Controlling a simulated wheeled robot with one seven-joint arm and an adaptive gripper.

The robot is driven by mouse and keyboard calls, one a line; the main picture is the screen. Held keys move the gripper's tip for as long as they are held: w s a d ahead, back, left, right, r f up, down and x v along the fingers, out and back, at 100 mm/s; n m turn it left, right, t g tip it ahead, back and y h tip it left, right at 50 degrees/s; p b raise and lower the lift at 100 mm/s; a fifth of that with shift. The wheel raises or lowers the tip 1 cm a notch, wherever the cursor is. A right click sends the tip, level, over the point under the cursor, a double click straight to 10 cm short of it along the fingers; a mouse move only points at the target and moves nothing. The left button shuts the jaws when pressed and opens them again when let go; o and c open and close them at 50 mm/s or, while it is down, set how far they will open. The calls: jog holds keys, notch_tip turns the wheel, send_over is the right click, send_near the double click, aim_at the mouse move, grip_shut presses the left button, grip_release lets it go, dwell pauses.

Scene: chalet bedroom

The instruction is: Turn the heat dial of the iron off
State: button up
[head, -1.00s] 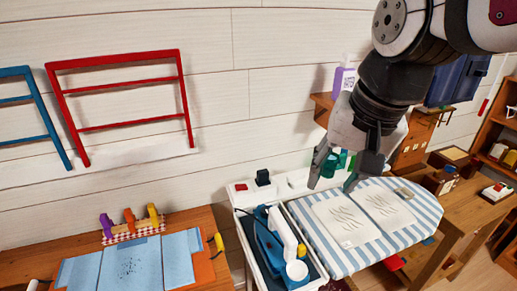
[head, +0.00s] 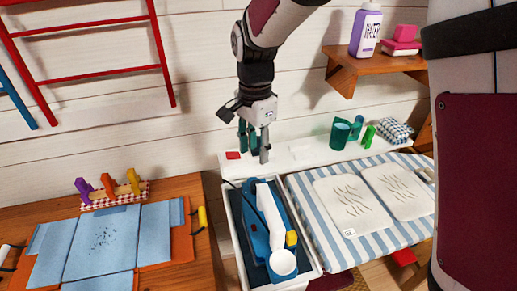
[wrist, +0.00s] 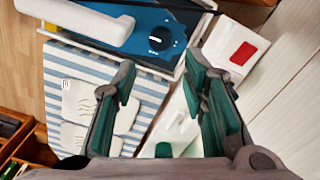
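The blue iron (head: 258,230) with its white handle (head: 272,213) sits in a white-rimmed tray in the head view. In the wrist view, the iron's black heat dial (wrist: 160,39) is a round knob with a white mark, set on a blue face (wrist: 140,28) beside the white handle (wrist: 78,18). I cannot make out the dial in the head view. My gripper (head: 254,152) points down above the back end of the tray. In the wrist view my gripper (wrist: 160,75) has its fingers apart with nothing between them; the dial shows beyond the gap, apparently untouched.
A red block (head: 233,155) lies on the white ledge by my gripper. The striped ironing board (head: 310,222) with pale cloths is right of the tray. Green items (head: 345,130) stand behind it. A wooden shelf (head: 345,77) juts out at upper right. A table with blue cloth (head: 102,243) is left.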

notch_tip(320, 180, down, 12)
dwell(0.4)
jog(key=shift+c, duration=0.3)
jog(key=c, duration=0.8)
